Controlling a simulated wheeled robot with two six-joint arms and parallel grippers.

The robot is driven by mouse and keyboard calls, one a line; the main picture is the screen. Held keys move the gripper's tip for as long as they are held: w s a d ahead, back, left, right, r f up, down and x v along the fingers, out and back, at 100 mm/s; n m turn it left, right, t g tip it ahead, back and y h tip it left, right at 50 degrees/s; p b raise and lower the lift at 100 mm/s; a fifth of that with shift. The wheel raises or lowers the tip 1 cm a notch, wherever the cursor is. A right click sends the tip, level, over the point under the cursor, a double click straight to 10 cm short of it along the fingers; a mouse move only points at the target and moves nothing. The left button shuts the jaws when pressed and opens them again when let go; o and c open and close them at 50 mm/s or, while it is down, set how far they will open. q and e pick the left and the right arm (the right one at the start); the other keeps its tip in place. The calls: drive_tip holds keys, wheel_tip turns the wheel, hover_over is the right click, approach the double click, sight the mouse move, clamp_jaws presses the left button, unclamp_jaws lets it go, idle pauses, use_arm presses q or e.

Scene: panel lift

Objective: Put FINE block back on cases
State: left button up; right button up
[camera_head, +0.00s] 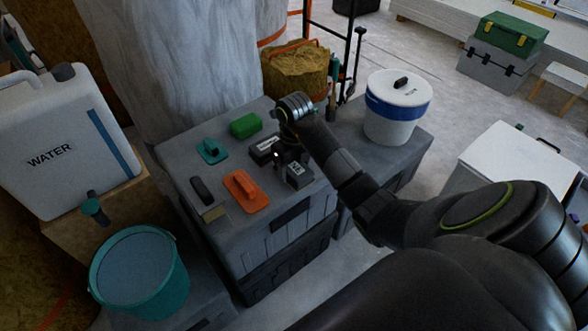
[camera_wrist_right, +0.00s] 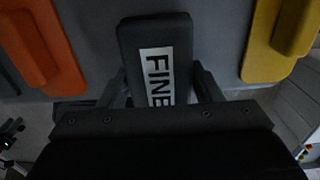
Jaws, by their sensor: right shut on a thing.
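The FINE block (camera_wrist_right: 155,60) is dark with a white label and sits between the fingers of my right gripper (camera_wrist_right: 160,92) in the right wrist view. The gripper is shut on it. In the head view my right gripper (camera_head: 284,158) is over the right part of the grey cases' top (camera_head: 222,178). A dark block with a white label (camera_head: 299,174) beside it appears to be the FINE block. I cannot tell whether it touches the case top. Another dark labelled block (camera_head: 264,148) lies just left of the gripper. My left gripper is not in view.
The case top also bears an orange float (camera_head: 245,191), a teal float (camera_head: 211,150), a green block (camera_head: 245,125) and a black-handled tool (camera_head: 203,192). A white bucket (camera_head: 397,110) stands to the right. A water canister (camera_head: 55,150) and teal bucket (camera_head: 140,270) are left.

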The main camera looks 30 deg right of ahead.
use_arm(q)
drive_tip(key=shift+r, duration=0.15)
use_arm(e)
drive_tip(key=shift+f, duration=0.2)
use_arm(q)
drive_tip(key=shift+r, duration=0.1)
use_arm(e)
drive_tip(key=shift+f, duration=0.1)
drive_tip(key=o, duration=0.9)
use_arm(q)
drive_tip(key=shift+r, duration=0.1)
use_arm(e)
drive_tip(key=shift+o, duration=0.2)
